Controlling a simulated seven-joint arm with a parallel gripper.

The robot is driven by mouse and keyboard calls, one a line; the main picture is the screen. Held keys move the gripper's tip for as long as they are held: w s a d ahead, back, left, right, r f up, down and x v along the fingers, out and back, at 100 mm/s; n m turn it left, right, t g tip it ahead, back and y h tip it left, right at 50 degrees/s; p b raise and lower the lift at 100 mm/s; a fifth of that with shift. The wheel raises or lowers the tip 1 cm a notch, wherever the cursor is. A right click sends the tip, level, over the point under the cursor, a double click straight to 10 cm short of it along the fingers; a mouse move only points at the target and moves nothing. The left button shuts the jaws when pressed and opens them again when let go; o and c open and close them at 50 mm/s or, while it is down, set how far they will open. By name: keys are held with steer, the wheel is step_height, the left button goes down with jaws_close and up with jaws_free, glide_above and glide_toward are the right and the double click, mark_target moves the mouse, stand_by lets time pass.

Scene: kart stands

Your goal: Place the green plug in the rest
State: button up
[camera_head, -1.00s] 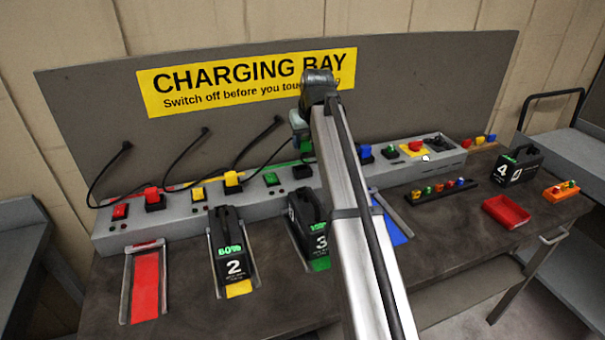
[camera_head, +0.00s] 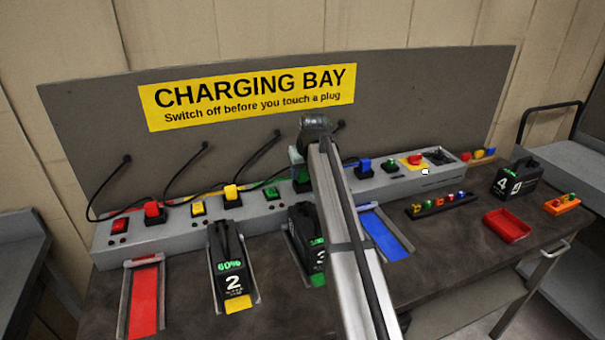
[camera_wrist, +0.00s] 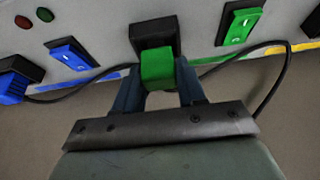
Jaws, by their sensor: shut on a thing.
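The green plug (camera_wrist: 158,68) is between the two fingers of my gripper (camera_wrist: 157,82) in the wrist view, and the fingers are shut on it. It is at the square black holder (camera_wrist: 153,28) on the grey strip, overlapping its front. I cannot tell how deep it sits or whether this holder is the rest.
A green switch (camera_wrist: 240,22) and a blue switch (camera_wrist: 69,53) flank the holder, and a blue plug (camera_wrist: 12,88) lies further left. Cables hang along the back panel (camera_head: 420,100). Battery 3 (camera_head: 305,240) stands in front of the strip.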

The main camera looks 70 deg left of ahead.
steer(key=shift+f, duration=0.4)
steer(key=shift+f, duration=0.1)
steer(key=o, duration=1.1)
steer(key=v, duration=1.2)
